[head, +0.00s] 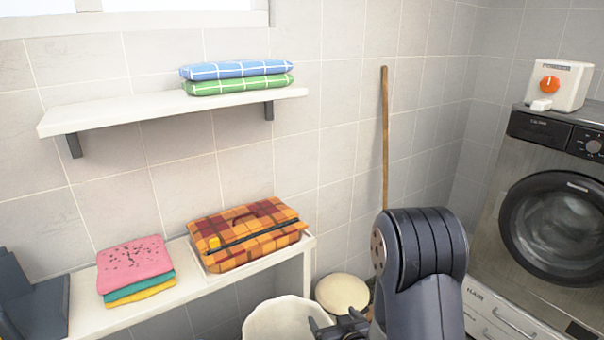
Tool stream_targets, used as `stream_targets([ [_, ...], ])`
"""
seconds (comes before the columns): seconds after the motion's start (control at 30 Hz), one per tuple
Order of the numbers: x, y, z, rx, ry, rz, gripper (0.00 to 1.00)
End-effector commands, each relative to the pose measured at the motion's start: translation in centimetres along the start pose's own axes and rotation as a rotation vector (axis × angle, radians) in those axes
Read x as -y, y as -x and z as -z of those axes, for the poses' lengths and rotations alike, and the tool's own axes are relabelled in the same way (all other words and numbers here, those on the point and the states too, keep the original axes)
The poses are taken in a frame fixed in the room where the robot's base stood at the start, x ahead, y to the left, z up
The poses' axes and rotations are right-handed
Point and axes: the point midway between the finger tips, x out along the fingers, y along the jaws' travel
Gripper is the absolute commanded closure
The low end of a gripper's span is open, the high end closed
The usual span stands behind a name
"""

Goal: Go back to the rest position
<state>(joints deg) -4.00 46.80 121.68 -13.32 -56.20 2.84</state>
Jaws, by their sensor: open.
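My gripper (338,326) shows at the bottom edge of the head view, in front of a white basin. Only part of it shows; the rest is cut off by the frame or hidden by my dark arm. Its jaws are open, and I see nothing held in them. A folded blue checked towel (235,69) lies on a green checked one (240,85) on the wall shelf. A pink spotted towel (134,264) lies on a green (140,287) and a yellow towel (142,294) on the lower bench.
An orange plaid carrier (246,235) sits in a white tray on the white bench (84,316). The white basin (280,322) and a round cream lid or stool (342,293) stand below. A wooden pole (385,140) leans on the wall. A washing machine (488,230) stands right, with a white timer-like box (566,84) on top.

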Motion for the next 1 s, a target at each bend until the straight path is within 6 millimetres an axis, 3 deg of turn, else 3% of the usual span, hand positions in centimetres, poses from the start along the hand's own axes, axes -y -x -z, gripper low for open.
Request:
stream_targets([
  [1.0,-4.1,7.1,4.9,0.004,-0.079,-0.19,0.1],
])
